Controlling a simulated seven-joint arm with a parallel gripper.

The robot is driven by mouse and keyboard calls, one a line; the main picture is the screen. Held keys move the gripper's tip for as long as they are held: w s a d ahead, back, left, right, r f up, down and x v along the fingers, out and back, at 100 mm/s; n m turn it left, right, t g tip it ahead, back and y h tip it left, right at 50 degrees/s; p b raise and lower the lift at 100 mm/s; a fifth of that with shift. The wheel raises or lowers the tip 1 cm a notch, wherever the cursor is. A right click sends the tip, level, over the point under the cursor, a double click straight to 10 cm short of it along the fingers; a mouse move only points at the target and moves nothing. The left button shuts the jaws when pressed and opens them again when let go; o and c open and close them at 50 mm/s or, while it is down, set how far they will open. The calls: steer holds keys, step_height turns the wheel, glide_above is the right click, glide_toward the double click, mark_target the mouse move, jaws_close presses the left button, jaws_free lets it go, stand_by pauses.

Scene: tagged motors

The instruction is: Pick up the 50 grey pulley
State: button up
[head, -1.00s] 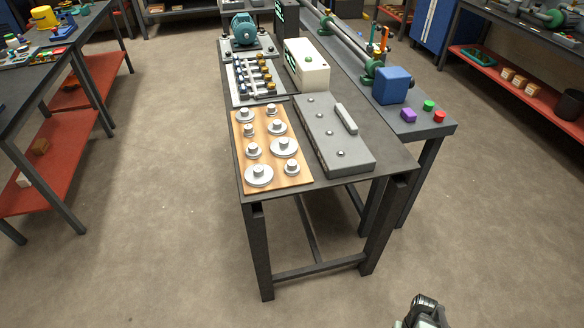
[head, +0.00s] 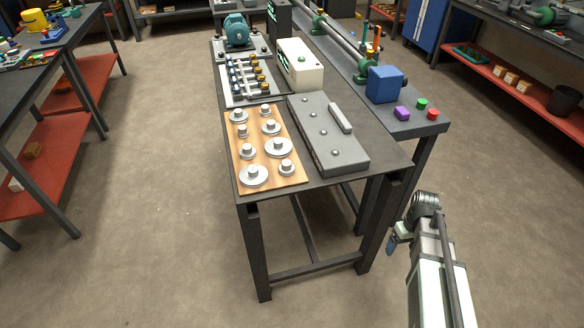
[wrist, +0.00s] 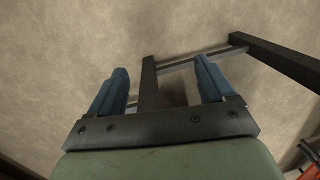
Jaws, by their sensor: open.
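Several light grey stepped pulleys stand in two columns on a wooden board (head: 284,183) on the near end of the dark table. Larger ones include the front left pulley (head: 253,177) and a wide pulley (head: 278,150) on the right; a smaller pulley (head: 286,168) stands at the front right. No size numbers are readable, so I cannot tell which is the 50. My gripper (wrist: 163,85) is open and empty in the wrist view, its two blue fingers apart above the floor. In the head view a blue finger (head: 392,244) shows low, right of the table, well away from the pulleys.
A grey case (head: 328,140) with a raised handle lies right of the board. Behind are a rack of shafts (head: 247,80), a cream box (head: 300,65) and a teal motor (head: 238,30). A blue block (head: 384,85) stands on the adjoining table. The floor in front is clear.

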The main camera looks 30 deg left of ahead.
steer(key=w+a+r+n+t, duration=0.1)
steer(key=w+a+r, duration=0.25)
steer(key=r, duration=0.25)
steer(key=w+a+r+n+t, duration=0.1)
steer(key=w+a+r+n, duration=0.2)
steer(key=r, duration=0.4)
step_height(320, 180, up, 20)
steer(key=y, duration=0.1)
glide_above(287, 163)
steer(key=s+d, duration=0.1)
steer(key=shift+m, duration=0.4)
steer(key=shift+w+a+f, duration=0.15)
steer(key=shift+a+f, duration=0.05)
steer(key=shift+f, duration=1.95)
steer(key=shift+w+a+f, duration=0.2)
steer(key=shift+f, duration=2)
steer(key=shift+w+a+f, duration=0.15)
steer(key=shift+a+f, duration=0.05)
steer(key=shift+f, duration=1.95)
steer(key=shift+c, duration=0.2)
steer(key=c, duration=1.1)
steer(key=shift+r, duration=0.15)
steer(key=shift+c, duration=0.2)
